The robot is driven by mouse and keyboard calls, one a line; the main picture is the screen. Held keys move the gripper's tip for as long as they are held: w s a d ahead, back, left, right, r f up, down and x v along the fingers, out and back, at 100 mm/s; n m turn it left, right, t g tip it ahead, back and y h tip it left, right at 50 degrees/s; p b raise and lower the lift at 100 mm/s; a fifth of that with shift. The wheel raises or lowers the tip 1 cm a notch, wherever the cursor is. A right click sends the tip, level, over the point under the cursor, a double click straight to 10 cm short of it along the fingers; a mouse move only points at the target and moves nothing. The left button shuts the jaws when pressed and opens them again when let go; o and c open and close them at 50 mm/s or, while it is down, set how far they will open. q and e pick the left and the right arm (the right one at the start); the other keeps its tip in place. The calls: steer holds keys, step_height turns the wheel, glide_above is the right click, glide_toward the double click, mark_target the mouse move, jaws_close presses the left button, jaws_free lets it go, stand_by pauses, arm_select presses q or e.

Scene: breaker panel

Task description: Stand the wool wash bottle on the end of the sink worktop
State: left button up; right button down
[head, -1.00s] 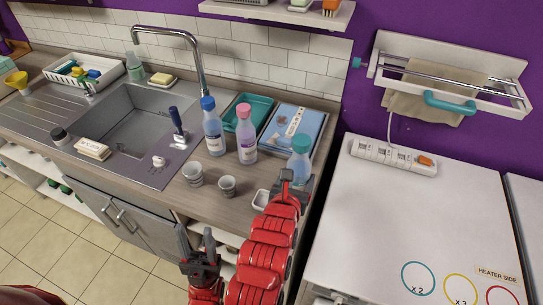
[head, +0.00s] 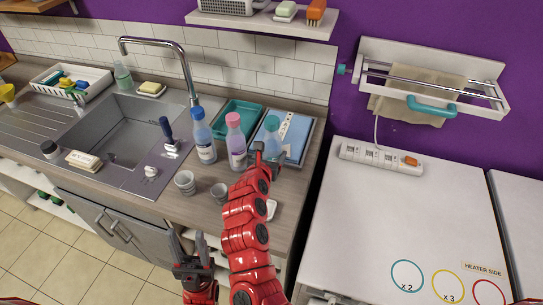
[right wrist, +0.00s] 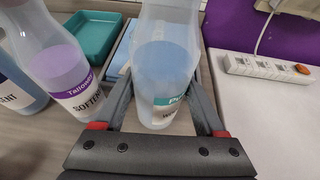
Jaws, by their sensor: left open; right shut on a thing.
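A clear bottle with a teal cap (head: 271,135) and bluish liquid is in my right gripper (head: 263,158). In the right wrist view this bottle (right wrist: 165,60) stands upright between the two fingers; its teal label is partly hidden, so I cannot read its name. It is over or in front of the blue tray (head: 292,135); I cannot tell whether its base touches anything. The sink worktop (head: 290,190) runs below, with its right end beside the white-topped unit. My left gripper (head: 188,248) is open and empty, low in front of the worktop.
A pink-capped softener bottle (head: 236,140) and a blue-capped bottle (head: 203,135) stand just left. Two grey cups (head: 186,182) are in front of them. A teal tray (head: 238,118) lies behind. A power strip (head: 382,157) lies on the white top (head: 400,220).

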steer(key=shift+f, duration=1.05)
jaws_free()
steer(key=shift+r, duration=0.1)
steer(key=shift+r+p, duration=0.25)
steer(key=shift+p, duration=0.05)
steer(key=b+v, duration=0.2)
steer(key=v, duration=0.5)
steer(key=shift+s, duration=0.25)
steer(key=shift+a, duration=0.1)
